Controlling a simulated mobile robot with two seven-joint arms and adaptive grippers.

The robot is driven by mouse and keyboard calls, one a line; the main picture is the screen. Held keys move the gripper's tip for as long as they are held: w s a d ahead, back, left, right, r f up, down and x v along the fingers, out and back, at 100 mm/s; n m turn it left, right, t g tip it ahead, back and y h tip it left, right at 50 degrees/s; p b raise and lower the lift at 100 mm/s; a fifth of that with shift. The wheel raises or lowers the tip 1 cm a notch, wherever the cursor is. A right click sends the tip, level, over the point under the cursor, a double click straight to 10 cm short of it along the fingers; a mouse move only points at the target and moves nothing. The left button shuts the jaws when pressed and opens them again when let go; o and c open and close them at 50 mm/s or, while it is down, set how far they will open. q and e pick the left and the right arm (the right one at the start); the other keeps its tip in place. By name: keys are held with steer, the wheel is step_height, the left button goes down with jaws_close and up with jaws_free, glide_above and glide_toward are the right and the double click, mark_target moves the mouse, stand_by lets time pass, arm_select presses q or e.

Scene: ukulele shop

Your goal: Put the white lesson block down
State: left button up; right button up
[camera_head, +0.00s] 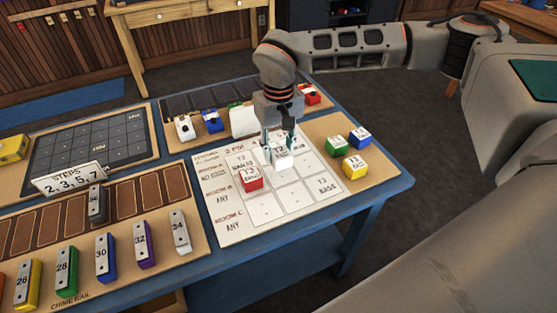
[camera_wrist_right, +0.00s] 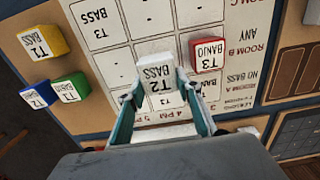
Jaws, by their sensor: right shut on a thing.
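My right gripper (camera_head: 279,143) is shut on the white lesson block (camera_head: 282,158). It also shows in the right wrist view (camera_wrist_right: 158,76), between the two fingers, with "T2 BASS" on its face. The block is at the upper middle part of the white schedule board (camera_head: 240,226); I cannot tell whether it touches the board. A red block (camera_head: 251,181) marked T3 BANJO stands on the board to its lower left, apart from it. My left gripper is not in view.
Green (camera_head: 335,143), blue (camera_head: 361,136) and yellow (camera_head: 354,167) blocks stand on the tan tray right of the board. Behind are a white block (camera_head: 185,129), a blue block (camera_head: 212,121) and a red block (camera_head: 308,95). The chime rail (camera_head: 90,293) is at left. The board's lower cells are clear.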

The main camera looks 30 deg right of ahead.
mark_target(279, 161)
step_height(279, 161, down, 4)
steer(key=shift+f, duration=0.1)
stand_by(0.4)
steer(key=o, duration=1.1)
step_height(279, 161, up, 12)
steer(key=shift+r+p, duration=0.1)
steer(key=shift+p, duration=0.2)
